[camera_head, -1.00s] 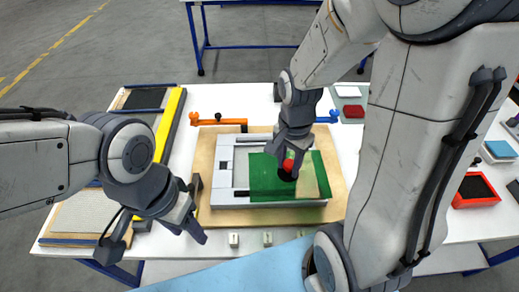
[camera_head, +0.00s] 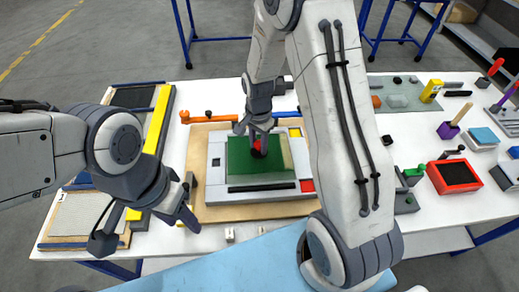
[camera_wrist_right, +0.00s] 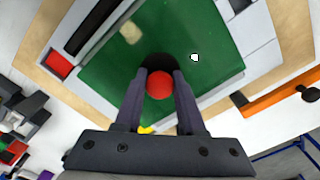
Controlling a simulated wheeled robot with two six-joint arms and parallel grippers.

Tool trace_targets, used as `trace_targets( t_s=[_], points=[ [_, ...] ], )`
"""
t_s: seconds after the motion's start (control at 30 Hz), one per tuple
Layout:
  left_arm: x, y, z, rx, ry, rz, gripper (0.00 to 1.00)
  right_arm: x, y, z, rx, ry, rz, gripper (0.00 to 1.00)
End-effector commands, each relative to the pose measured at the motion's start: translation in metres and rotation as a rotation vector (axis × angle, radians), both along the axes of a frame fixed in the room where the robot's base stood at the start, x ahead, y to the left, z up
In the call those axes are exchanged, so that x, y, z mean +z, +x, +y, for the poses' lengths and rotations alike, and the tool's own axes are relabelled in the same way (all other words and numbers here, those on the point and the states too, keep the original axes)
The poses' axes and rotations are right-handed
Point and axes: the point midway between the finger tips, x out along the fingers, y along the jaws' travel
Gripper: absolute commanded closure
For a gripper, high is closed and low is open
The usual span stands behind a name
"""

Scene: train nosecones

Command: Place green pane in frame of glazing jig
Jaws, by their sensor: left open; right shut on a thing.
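The green pane (camera_head: 240,165) lies over the opening of the grey glazing jig frame (camera_head: 216,178), inside its outer walls. A dark strip shows along its near edge and a pale strip at its right. I cannot tell whether it is fully seated. My right gripper (camera_head: 257,133) is shut on the red knob (camera_head: 258,146) of a black-based suction holder on the pane. In the right wrist view, the two fingers flank the red knob (camera_wrist_right: 160,85) above the green pane (camera_wrist_right: 190,35). My left gripper (camera_head: 148,230) is open and empty, left of the jig.
The jig stands on a wooden board (camera_head: 200,150). An orange clamp (camera_head: 208,117) stands behind it. A yellow bar (camera_head: 160,120) and framed panels are on the left. A red tray (camera_head: 455,176) and small parts lie to the right. Small pale blocks sit along the front edge.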

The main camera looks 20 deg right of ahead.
Motion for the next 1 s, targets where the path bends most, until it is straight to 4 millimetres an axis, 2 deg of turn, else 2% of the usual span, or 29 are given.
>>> trace_targets(
  t_s=[0.27,0.7,0.73,0.77,0.8,1.0],
  points=[
    [0.012,0.000,0.000,0.001,0.000,0.000,0.50,-0.032,-0.001,-0.001,-0.001,0.000,0.002,1.00],
    [0.007,0.000,0.000,0.000,0.000,0.000,0.50,-0.039,-0.001,-0.001,-0.001,0.000,0.000,1.00],
    [0.008,0.000,0.000,0.000,0.000,0.000,0.50,-0.038,-0.001,-0.001,-0.001,0.000,0.001,0.50],
    [0.008,0.000,0.000,0.000,0.000,0.000,0.50,-0.038,-0.001,-0.001,-0.001,0.000,0.001,0.38],
    [0.008,0.000,0.000,0.000,0.000,0.000,0.50,-0.038,-0.001,-0.001,-0.001,0.000,0.001,0.31],
    [0.008,0.000,0.000,0.000,0.000,0.000,0.50,-0.038,-0.001,-0.001,-0.001,0.000,0.001,0.31]
  ],
)
